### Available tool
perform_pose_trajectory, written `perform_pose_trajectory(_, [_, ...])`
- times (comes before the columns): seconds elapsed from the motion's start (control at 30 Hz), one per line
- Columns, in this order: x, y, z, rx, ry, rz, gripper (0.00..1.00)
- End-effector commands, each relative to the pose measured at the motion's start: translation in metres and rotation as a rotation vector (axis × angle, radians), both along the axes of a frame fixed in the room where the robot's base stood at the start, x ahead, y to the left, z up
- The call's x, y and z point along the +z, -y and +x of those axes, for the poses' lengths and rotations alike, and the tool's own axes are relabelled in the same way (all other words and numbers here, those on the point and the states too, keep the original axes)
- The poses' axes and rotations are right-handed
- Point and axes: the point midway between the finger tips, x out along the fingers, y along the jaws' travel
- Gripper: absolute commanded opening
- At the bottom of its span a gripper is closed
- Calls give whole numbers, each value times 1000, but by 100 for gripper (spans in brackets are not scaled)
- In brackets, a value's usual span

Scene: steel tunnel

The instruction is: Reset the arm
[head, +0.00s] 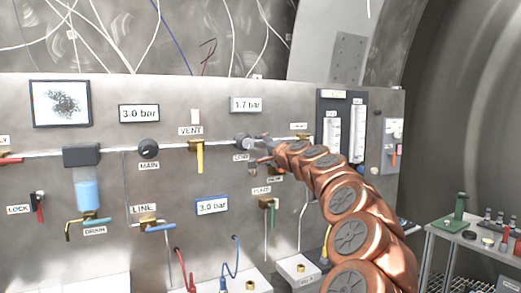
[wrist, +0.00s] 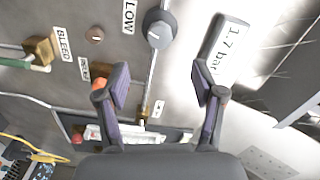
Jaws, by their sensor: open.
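My copper-coloured arm reaches from the lower right of the head view up to the wall panel. My gripper (head: 258,153) is at the panel, near the grey knob under the 1.7 bar display. In the wrist view my gripper (wrist: 165,90) is open, with its two purple-padded fingers apart and nothing between them. The 1.7 bar display (wrist: 231,50) is past the right finger.
The panel (head: 115,180) carries the yellow VENT handle (head: 200,158), the MAIN knob (head: 148,149), a blue-filled bowl (head: 87,193) and a flow-tube board (head: 343,125) right of my gripper. A side table (head: 470,240) with small parts stands at right.

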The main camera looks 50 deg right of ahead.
Motion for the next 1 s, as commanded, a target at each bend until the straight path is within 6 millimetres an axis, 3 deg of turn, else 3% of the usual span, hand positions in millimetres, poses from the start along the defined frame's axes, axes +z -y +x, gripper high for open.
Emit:
perform_pose_trajectory(0.77, [-1, -3, -4, 2, -3, 0, 68])
perform_pose_trajectory(0.87, [-2, -15, 2, 27, -15, -7, 68])
perform_pose_trajectory(0.97, [-5, -48, 15, 91, -48, -30, 68])
perform_pose_trajectory(1.0, [-6, -67, 21, 128, -68, -44, 68])
